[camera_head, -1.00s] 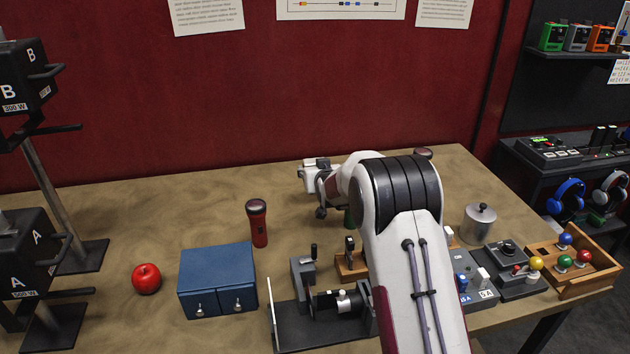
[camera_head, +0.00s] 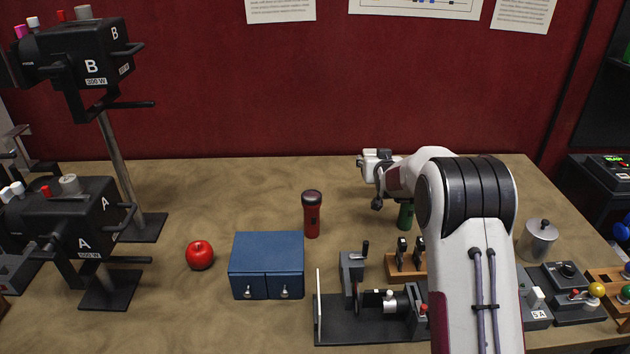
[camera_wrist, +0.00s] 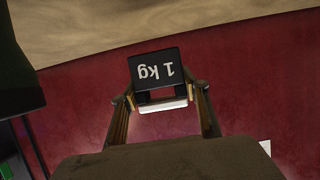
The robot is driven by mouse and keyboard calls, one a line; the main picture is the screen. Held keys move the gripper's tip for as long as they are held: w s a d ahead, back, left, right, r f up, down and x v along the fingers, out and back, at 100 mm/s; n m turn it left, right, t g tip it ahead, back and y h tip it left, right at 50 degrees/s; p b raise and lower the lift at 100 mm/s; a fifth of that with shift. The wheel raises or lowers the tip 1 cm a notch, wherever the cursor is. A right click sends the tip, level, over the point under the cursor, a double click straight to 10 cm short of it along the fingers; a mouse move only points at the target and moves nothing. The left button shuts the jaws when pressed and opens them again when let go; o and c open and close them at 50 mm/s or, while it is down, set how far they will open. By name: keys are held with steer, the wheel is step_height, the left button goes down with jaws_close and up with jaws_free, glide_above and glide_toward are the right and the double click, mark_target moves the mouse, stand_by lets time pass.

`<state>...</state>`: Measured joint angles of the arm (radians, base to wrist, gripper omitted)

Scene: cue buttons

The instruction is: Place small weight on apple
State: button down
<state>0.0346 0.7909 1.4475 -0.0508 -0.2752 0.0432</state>
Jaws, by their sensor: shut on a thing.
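The red apple (camera_head: 199,255) sits on the table at the left in the head view, between the lamp stands and the blue cabinet. My gripper (camera_wrist: 161,97) is shut on a dark block-shaped weight (camera_wrist: 155,70) marked "1 kg"; the lettering appears upside down in the wrist view. In the head view, my gripper is at the back right of the table, well to the right of the apple, and its jaws are small and partly hidden by my arm. I cannot clearly make out the weight there. The apple is not in the wrist view.
A blue two-door cabinet (camera_head: 267,265) and a red flashlight (camera_head: 312,214) stand between the apple and my arm. Black lamps (camera_head: 77,222) on stands rise left of the apple. A black device (camera_head: 372,318) is at the front.

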steer(key=shift+w+r, duration=0.1)
steer(key=shift+r, duration=0.15)
steer(key=shift+a, duration=0.55)
steer(key=s+a+r+n+g+y, duration=0.1)
steer(key=s+a+r+n+y, duration=0.15)
steer(key=a, duration=1.05)
steer(key=s+a+r+n+y, duration=0.2)
steer(key=s+a+r+y, duration=0.15)
steer(key=a, duration=0.95)
steer(key=s+a+n+g+y, duration=0.3)
steer(key=s+a+n, duration=0.1)
steer(key=s+a, duration=1.4)
steer(key=shift+a+r+n+y, duration=0.15)
steer(key=shift+a+n+y, duration=0.25)
steer(key=shift+a, duration=0.1)
steer(key=shift+f, duration=3.15)
